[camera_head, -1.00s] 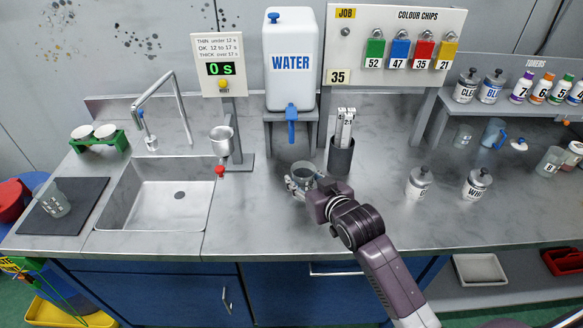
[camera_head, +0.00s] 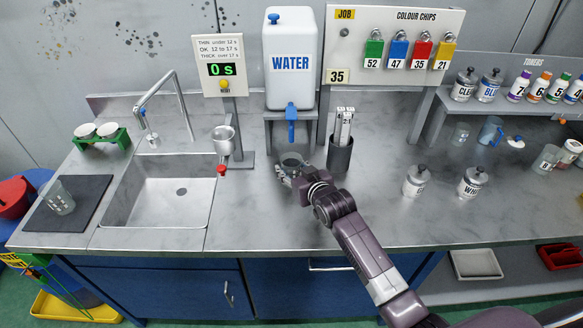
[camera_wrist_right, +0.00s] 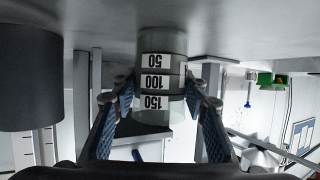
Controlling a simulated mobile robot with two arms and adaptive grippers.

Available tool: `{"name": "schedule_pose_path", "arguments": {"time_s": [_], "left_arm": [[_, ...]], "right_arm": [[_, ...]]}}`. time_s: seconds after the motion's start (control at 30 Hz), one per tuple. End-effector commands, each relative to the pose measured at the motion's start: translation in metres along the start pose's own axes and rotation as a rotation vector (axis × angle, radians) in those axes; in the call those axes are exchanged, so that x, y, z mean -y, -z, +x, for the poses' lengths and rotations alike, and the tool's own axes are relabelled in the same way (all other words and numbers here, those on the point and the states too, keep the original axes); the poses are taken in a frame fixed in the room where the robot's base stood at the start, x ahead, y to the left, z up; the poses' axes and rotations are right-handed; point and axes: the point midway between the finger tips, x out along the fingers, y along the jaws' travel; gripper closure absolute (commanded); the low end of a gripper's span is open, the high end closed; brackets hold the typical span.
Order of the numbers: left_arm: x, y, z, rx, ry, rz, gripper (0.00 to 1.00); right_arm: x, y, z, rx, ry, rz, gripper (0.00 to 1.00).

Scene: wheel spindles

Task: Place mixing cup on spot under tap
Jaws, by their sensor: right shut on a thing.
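The mixing cup (camera_head: 292,160) is a grey see-through beaker, partly hidden by my right gripper in the head view. In the right wrist view the cup (camera_wrist_right: 163,72) appears upside down, with white 50, 100 and 150 marks. My right gripper (camera_head: 288,175) is shut on it, with one blue-padded finger on each side. The cup is in front of and below the blue tap (camera_head: 291,116) of the white water tank (camera_head: 290,62). It is at or just above the counter; I cannot tell which. The spot itself cannot be made out. My left gripper is out of view.
A dark holder (camera_head: 340,154) with numbered strips stands close to the right of the cup. To the left are a funnel stand with a timer (camera_head: 221,69) and a sink (camera_head: 160,195). Two lidded jars (camera_head: 416,181) stand on the counter at right.

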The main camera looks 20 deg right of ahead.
Motion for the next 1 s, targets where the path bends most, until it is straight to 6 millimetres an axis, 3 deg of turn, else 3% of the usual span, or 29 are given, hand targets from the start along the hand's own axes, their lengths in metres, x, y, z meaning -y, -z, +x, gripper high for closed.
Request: {"name": "schedule_pose_path", "arguments": {"time_s": [0.07,0.1,0.23,0.67,1.0], "left_arm": [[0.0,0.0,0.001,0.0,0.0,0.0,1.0],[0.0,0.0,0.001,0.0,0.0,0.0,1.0],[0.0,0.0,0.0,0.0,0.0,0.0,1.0],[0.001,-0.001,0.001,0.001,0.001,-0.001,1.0],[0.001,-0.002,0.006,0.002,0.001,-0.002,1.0]], "right_arm": [[0.0,-0.001,0.001,-0.001,0.0,0.0,0.85],[0.0,-0.001,0.0,0.0,0.0,0.0,0.55],[0.0,-0.001,0.0,0.0,0.0,0.0,0.42],[0.0,-0.001,-0.009,0.001,0.0,0.001,0.42],[0.0,-0.001,-0.066,0.0,0.0,-0.001,0.42]]}}
